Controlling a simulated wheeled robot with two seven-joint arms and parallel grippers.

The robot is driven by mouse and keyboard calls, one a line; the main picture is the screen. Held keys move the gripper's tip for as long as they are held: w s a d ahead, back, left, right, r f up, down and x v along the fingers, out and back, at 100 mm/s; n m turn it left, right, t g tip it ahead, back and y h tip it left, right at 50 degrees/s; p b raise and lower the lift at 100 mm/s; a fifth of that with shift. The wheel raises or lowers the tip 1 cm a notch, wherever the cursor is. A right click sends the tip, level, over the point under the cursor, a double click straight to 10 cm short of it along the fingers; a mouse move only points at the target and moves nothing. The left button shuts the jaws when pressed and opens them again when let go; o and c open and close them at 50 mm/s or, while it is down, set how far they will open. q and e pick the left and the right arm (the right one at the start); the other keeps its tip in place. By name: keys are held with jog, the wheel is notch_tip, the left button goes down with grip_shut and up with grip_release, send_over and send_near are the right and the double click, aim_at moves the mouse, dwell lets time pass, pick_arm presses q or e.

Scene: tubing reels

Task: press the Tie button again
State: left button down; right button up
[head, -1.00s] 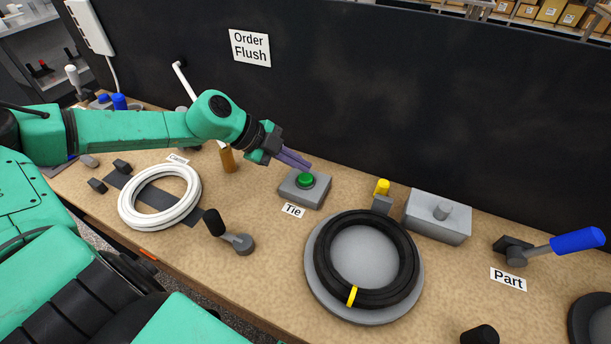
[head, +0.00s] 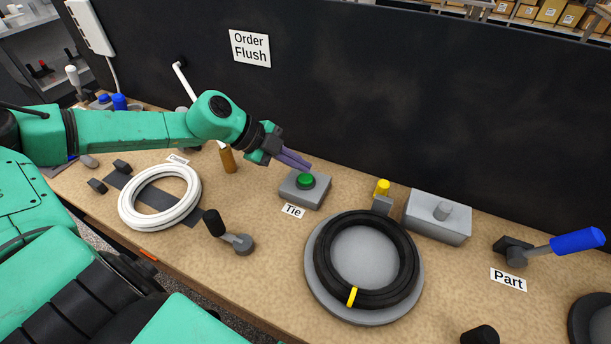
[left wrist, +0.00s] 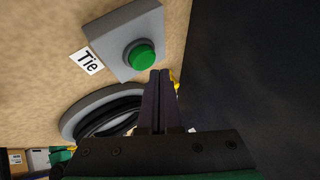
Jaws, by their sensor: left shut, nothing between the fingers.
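The green Tie button (head: 306,181) sits on a grey box (head: 300,197) on the bench, behind the "Tie" label (head: 292,211). My left gripper (head: 308,167) is shut and empty, its purple fingers pointing right with the tips just above and behind the button. In the left wrist view the button (left wrist: 141,55) lies just past the shut fingertips (left wrist: 161,74); whether they touch it I cannot tell. A black tubing coil (head: 325,274) with a yellow tie (head: 352,296) lies on a grey round reel (head: 414,303). My right gripper is not in view.
A white coil (head: 127,209) lies at the left, near a black-knobbed crank (head: 240,242). A grey box (head: 438,223) and a blue-handled lever (head: 576,240) at the "Part" label (head: 508,279) stand right. A dark panel (head: 400,110) closes off the back.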

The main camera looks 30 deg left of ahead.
aim_at(300, 177)
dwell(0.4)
pick_arm(q)
jog(key=shift+f+b, duration=0.35)
jog(key=shift+f, duration=0.05)
jog(key=shift+f+b, duration=0.4)
jog(key=shift+f, duration=0.15)
dwell(0.5)
jog(key=shift+r, duration=0.1)
jog(key=shift+r+p, duration=0.9)
notch_tip(300, 177, up, 5)
jog(key=p, duration=0.4)
jog(key=shift+p, duration=0.35)
dwell(0.3)
